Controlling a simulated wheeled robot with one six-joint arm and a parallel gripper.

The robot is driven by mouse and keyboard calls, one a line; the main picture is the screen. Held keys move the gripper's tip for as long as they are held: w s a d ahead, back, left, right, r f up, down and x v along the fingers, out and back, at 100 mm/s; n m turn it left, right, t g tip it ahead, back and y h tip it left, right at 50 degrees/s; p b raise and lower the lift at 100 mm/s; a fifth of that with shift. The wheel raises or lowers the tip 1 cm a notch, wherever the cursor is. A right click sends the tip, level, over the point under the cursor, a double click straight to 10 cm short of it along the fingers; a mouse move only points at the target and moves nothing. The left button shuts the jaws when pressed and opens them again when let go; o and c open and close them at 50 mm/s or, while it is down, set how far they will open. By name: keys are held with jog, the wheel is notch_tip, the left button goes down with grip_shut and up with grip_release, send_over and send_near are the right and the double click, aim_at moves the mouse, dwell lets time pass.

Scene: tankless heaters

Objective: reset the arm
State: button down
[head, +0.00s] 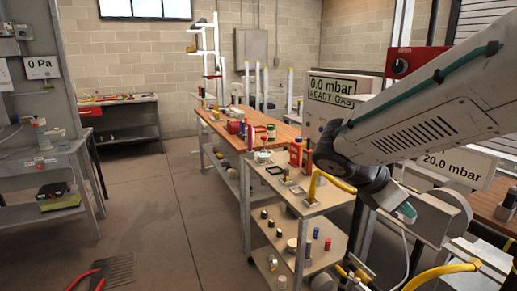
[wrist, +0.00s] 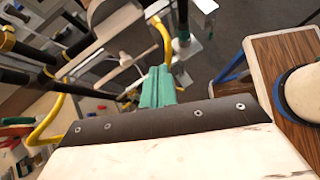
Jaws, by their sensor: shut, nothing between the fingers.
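My gripper (wrist: 158,88) shows in the wrist view as two teal fingers pressed together, with nothing between them. In the head view my arm reaches in from the upper right and bends down in front of the heater test panels. The fingertips are hard to make out there. A yellow hose (wrist: 163,42) stands just beyond the fingers in the wrist view, apart from them as far as I can tell.
A grey cart (head: 318,205) with small parts and a yellow hose (head: 312,185) stands left of my arm. Behind it is a wooden-topped workbench (head: 220,122). A panel reading 0.0 mbar (head: 333,87) is close to the arm. Open floor (head: 175,215) lies at left.

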jog(key=s+a+f+m+y, duration=0.1)
jog(key=s+m+y, duration=0.4)
jog(key=s+m, duration=0.4)
jog(key=s+a+f+m+y, duration=0.1)
jog(key=s+a+m+y, duration=0.1)
jog(key=s+m+y, duration=0.3)
jog(key=s+m, duration=0.4)
jog(key=s, duration=0.1)
jog(key=shift+a+t, duration=0.15)
jog(key=shift+t, duration=0.25)
